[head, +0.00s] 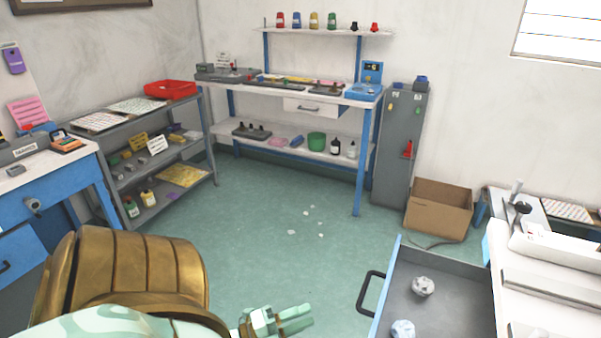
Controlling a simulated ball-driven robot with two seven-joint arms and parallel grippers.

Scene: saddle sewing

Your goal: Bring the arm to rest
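My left gripper (291,320) is at the bottom middle, at the end of my pale green and white arm. Its two fingers point right and lie close together. I cannot make out whether there is a gap between them, and I see nothing held. It is left of the open drawer (400,262) and apart from its black handle. My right gripper is not in view.
The drawer holds two crumpled grey-white lumps, one (423,286) farther back and one (402,329) nearer. A white workbench (550,262) is at right. A cardboard box (438,210) stands behind. Small white scraps lie on the open green floor (262,230).

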